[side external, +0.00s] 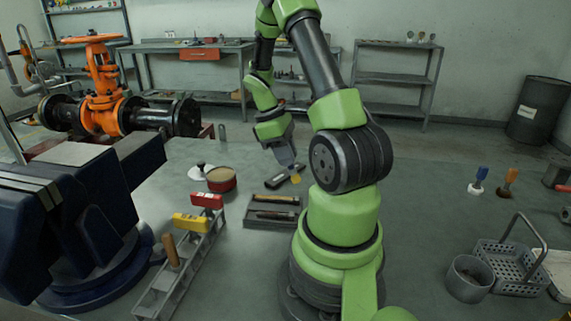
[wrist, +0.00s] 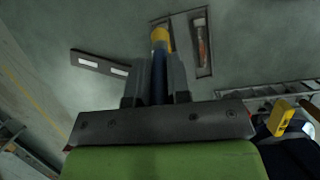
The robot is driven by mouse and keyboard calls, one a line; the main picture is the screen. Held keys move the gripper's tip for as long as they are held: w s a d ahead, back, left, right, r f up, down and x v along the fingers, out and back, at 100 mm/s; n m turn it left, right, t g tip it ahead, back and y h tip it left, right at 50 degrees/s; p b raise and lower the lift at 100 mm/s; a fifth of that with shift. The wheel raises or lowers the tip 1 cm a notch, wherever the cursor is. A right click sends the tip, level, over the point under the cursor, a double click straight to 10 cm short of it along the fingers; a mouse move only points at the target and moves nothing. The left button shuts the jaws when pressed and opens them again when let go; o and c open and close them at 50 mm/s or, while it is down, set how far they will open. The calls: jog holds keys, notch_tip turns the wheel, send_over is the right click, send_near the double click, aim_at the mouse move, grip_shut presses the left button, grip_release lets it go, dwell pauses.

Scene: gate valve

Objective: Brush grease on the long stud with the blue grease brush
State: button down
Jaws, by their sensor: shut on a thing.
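My gripper (wrist: 159,82) is shut on a tool with a dark blue shaft and a yellow tip (wrist: 160,35), which looks like the blue grease brush. In the side view my gripper (side external: 289,164) points down, with the yellow tip (side external: 296,180) just below it, over the bench near a dark bar. A red round tin (side external: 222,179) with tan contents, which look like grease, stands open to the left of the gripper. I cannot pick out the long stud for certain; the pieces in the dark tray (side external: 249,223) are too small to tell.
A dark bar with pale windows (wrist: 99,62) lies near the gripper. A metal rack (side external: 188,270) with red and yellow blocks and a blue vise (side external: 80,215) stand left. An orange gate valve (side external: 103,80) is behind.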

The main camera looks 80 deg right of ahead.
jog(key=shift+r, duration=1.7)
jog(key=shift+w, duration=0.1)
jog(key=shift+w+a, duration=0.2)
jog(key=shift+w, duration=0.15)
jog(key=w+a+r, duration=0.1)
jog(key=w+a, duration=0.6)
jog(key=a, duration=0.4)
jog(key=w+a+r, duration=0.1)
jog(key=w+a, duration=0.6)
jog(key=a, duration=0.5)
jog(key=shift+r, duration=0.25)
jog(key=shift+d, duration=0.1)
